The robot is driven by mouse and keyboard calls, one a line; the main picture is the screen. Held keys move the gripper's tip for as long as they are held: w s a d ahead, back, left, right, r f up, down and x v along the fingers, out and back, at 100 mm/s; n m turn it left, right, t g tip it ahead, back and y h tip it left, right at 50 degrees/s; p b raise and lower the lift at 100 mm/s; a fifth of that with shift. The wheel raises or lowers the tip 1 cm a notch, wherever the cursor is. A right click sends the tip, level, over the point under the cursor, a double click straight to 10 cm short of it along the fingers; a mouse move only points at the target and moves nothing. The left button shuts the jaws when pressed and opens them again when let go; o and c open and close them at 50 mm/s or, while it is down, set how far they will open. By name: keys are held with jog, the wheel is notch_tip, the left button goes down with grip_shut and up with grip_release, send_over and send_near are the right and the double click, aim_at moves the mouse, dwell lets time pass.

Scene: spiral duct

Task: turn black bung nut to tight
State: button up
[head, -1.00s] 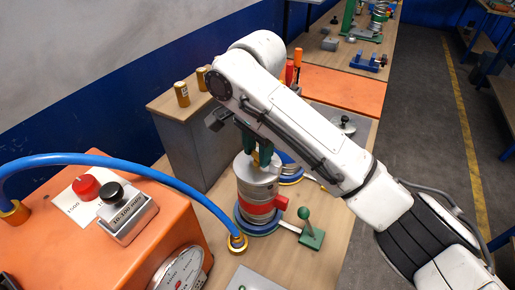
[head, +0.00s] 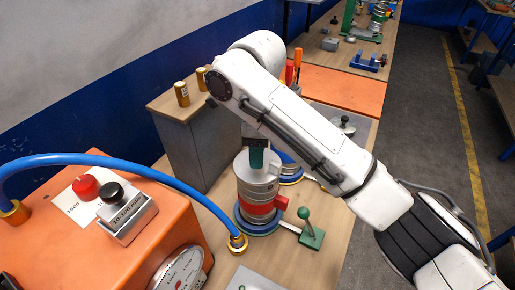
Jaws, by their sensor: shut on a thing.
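My gripper (head: 257,157) points down onto the top of a grey metal cylinder (head: 257,185) with a red band around its lower part. The cylinder stands upright on a round blue-rimmed base on the wooden bench.
A red tab (head: 281,203) sticks out of the cylinder's right side, near a green lever (head: 307,224). A blue hose (head: 150,169) arches over an orange machine (head: 130,245). A grey cabinet (head: 190,145) with brass cylinders stands behind.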

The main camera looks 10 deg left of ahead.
jog(key=shift+m, duration=0.6)
jog(key=o, duration=1.1)
jog(key=shift+c, duration=0.2)
notch_tip(320, 180, up, 11)
jog(key=shift+f, duration=0.1)
